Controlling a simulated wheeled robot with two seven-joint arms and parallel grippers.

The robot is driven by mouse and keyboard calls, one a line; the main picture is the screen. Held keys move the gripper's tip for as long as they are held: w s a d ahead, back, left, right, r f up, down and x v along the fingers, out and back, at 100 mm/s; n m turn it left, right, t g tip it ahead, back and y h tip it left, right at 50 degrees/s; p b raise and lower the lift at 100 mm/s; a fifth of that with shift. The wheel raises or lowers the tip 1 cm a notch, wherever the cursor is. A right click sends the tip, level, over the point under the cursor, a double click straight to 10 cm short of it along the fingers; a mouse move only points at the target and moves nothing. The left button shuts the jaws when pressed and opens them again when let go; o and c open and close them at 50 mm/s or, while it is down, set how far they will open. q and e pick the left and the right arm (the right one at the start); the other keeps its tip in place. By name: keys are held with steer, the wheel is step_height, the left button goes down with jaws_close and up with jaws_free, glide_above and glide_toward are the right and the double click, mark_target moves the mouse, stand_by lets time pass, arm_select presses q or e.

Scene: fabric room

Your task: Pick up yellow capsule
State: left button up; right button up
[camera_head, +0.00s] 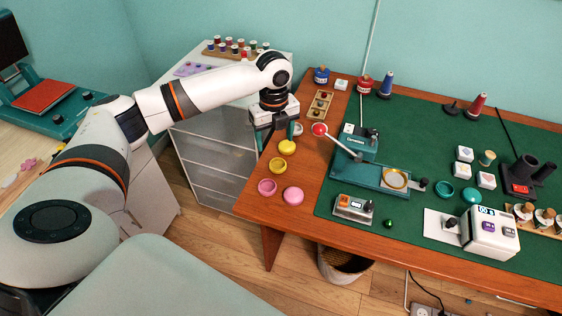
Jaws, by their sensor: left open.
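A yellow capsule shows as two round pieces near the left edge of the wooden table: a solid yellow piece (287,147) and, just below and left of it, a hollow yellow ring-like piece (277,165). My left gripper (275,138) points down just behind the solid yellow piece, at the table's left edge. Its jaws are open, and I see nothing held in them. The exact height of its fingertips above the table is hard to tell. My right gripper is out of view.
A pink ring (267,187) and a solid pink piece (293,196) lie in front of the yellow pieces. A teal press (368,175) with a red-knobbed lever (320,129) stands to the right on the green mat (425,135). A white drawer cabinet (205,160) stands left.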

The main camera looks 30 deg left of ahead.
mark_target(278, 167)
arm_select(q)
step_height(278, 167, down, 4)
steer(key=shift+r, duration=0.1)
steer(key=shift+w+f, duration=0.15)
steer(key=shift+f, duration=0.1)
steer(key=f, duration=0.4)
steer(key=shift+d+f, duration=0.15)
steer(key=shift+d, duration=0.1)
steer(key=shift+w+f, duration=0.1)
steer(key=shift+f, duration=0.2)
steer(key=shift+c, duration=0.3)
steer(key=c, duration=1)
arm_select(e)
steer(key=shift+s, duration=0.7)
